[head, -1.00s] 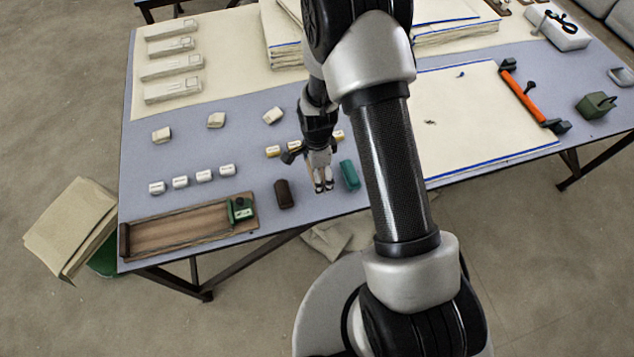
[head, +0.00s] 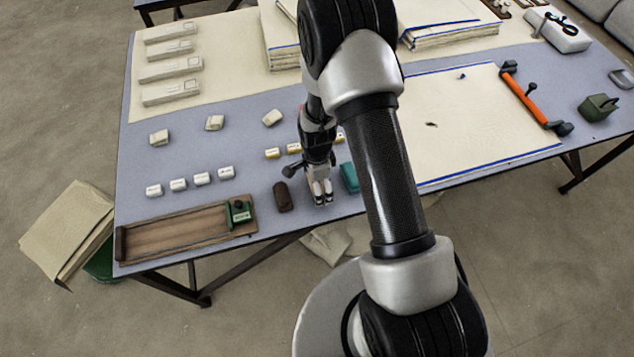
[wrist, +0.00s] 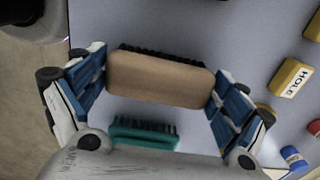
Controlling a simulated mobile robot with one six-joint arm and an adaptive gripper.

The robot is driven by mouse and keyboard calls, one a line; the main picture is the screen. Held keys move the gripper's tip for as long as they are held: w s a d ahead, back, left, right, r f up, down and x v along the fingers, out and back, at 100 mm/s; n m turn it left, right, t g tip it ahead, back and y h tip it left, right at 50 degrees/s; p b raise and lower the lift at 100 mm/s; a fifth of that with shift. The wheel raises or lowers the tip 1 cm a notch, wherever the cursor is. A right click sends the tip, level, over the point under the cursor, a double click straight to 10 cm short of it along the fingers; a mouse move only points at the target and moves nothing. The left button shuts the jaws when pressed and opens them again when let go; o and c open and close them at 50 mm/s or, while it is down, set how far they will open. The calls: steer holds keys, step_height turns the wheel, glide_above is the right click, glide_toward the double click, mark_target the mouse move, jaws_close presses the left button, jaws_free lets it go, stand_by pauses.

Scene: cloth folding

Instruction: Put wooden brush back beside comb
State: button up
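The wooden brush (wrist: 160,78) is a tan block with dark bristles along its upper edge in the wrist view. It sits lengthwise between the two blue-padded fingers of my gripper (wrist: 160,88), which touch its ends. The teal toothed piece, which looks like the comb (wrist: 143,133), lies beside and below the brush in the wrist view, apart from it. In the head view the comb (head: 349,177) is just right of my gripper (head: 322,199), near the table's front edge. The brush is hard to make out in the head view. Whether it touches the table is unclear.
A dark brown block (head: 283,196) stands close left of my gripper. A wooden tray (head: 175,240) with a green item (head: 239,212) lies farther left. Yellow labelled blocks, one marked HOLE (wrist: 291,78), are behind. The table's front edge is close.

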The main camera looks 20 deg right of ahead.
steer(key=shift+o, duration=0.4)
steer(key=s+r+n+t+p, duration=0.1)
steer(key=s+r+n+p, duration=0.2)
steer(key=r, duration=1.4)
steer(key=s+r+n+t+p, duration=0.1)
steer(key=s+r+n, duration=0.3)
steer(key=r, duration=1.3)
steer(key=s+r+n+t, duration=0.2)
steer(key=s+r+n, duration=0.7)
steer(key=s, duration=0.5)
steer(key=shift+s+r+n+t, duration=0.3)
steer(key=shift+r+n, duration=0.1)
steer(key=shift+n, duration=0.6)
steer(key=shift+w, duration=0.1)
steer(key=shift+c, duration=0.4)
